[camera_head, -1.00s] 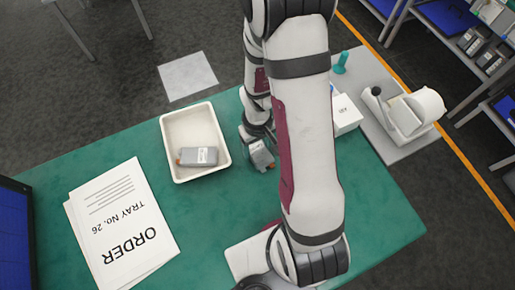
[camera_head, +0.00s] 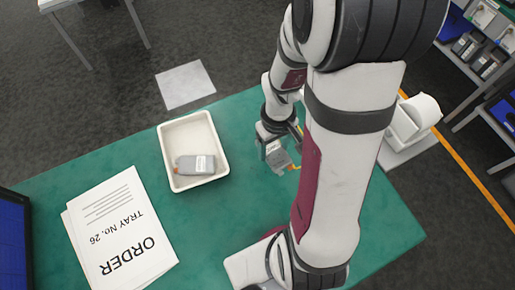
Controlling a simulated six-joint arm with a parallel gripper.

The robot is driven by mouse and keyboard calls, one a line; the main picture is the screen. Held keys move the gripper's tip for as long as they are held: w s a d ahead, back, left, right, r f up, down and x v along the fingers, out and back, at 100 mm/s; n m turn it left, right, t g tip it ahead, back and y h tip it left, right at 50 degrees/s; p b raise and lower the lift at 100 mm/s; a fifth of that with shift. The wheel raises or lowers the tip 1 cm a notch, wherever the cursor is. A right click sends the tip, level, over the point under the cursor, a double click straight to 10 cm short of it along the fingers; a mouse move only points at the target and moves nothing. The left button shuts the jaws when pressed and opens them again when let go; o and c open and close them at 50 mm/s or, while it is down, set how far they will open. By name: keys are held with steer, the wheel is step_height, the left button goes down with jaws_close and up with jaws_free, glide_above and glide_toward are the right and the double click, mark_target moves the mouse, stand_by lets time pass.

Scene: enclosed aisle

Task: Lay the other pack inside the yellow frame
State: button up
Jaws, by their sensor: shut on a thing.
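A grey pack (camera_head: 279,158) with a pale label is held in my gripper (camera_head: 272,143), which is shut on it to the right of the white tray. I cannot tell whether the pack touches the table. Another grey pack (camera_head: 195,164) with a white label and an orange end lies in the tray (camera_head: 163,141). Small yellow pieces (camera_head: 294,167) show beside the held pack; they may be part of the yellow frame, most of which my arm hides.
Order sheets (camera_head: 120,238) lie at the left of the green table (camera_head: 215,225). A white dispenser-like device (camera_head: 407,122) stands on a grey surface at the right, partly behind my arm. Shelves with bins are at the far right.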

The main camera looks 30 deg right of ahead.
steer(key=s+d+r, duration=0.2)
steer(key=s+d, duration=0.2)
steer(key=d, duration=0.3)
steer(key=s+d+r, duration=0.2)
steer(key=s+d, duration=0.2)
steer(key=d, duration=0.2)
steer(key=shift+m, duration=0.4)
steer(key=w+a+f, duration=0.1)
steer(key=w+f, duration=0.1)
steer(key=w, duration=0.1)
steer(key=w+a+f, duration=0.1)
steer(key=w+f, duration=0.1)
steer(key=w, duration=0.1)
steer(key=w+a+f, duration=0.2)
steer(key=w, duration=0.2)
steer(key=shift+f, duration=0.3)
steer(key=shift+w+f, duration=0.15)
steer(key=shift+f, duration=1.8)
steer(key=o, duration=1.4)
steer(key=shift+f, duration=0.15)
steer(key=shift+o, duration=0.2)
